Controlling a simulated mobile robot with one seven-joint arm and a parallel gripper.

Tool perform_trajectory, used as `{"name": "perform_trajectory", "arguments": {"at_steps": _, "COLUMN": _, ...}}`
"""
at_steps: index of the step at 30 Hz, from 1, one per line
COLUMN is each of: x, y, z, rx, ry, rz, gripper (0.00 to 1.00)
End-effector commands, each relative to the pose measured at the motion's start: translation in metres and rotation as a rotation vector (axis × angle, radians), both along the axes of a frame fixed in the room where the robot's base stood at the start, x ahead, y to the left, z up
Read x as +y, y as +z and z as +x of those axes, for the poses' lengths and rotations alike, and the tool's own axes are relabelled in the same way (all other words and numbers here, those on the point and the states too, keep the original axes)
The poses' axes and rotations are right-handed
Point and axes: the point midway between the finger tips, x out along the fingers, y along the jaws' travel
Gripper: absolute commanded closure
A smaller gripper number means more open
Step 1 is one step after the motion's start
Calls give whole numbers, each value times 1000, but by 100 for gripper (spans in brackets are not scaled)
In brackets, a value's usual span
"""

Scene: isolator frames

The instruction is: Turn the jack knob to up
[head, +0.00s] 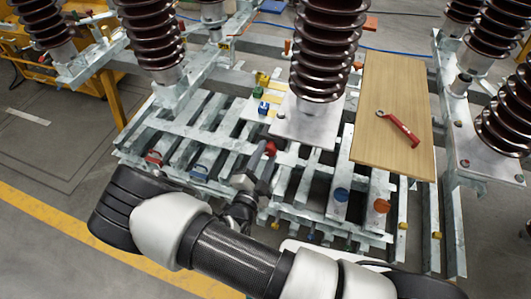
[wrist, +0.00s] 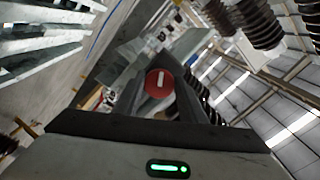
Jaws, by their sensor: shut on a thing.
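A round red knob (wrist: 160,82) with a short white bar on its face sits between my fingers in the wrist view. The bar stands nearly upright in that picture. In the head view the red knob (head: 270,148) shows at the tip of my gripper (head: 262,166), on the galvanised frame below the middle insulator. My gripper is shut on this knob. The fingers hide part of its sides. No label shows that names it the jack knob.
Other knobs sit on the frame: red (head: 154,158), blue (head: 200,170), blue (head: 341,195) and orange (head: 381,205). A wooden board (head: 380,80) carries a red-handled wrench (head: 402,130). A tall brown insulator (head: 325,50) rises just behind my gripper.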

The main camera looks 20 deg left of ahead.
Motion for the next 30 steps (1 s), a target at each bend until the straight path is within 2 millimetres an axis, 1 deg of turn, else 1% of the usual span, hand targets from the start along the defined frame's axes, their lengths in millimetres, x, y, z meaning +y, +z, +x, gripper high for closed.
{"name": "perform_trajectory", "arguments": {"at_steps": 9, "x": -2, "y": -1, "z": -1, "rx": 24, "ry": -1, "rz": -301, "gripper": 85}}
{"name": "perform_trajectory", "arguments": {"at_steps": 18, "x": -3, "y": -2, "z": -1, "rx": 46, "ry": 0, "rz": -558, "gripper": 85}}
{"name": "perform_trajectory", "arguments": {"at_steps": 24, "x": -3, "y": -3, "z": -1, "rx": 56, "ry": 0, "rz": -685, "gripper": 85}}
{"name": "perform_trajectory", "arguments": {"at_steps": 30, "x": -4, "y": -3, "z": -1, "rx": 61, "ry": -1, "rz": -763, "gripper": 85}}
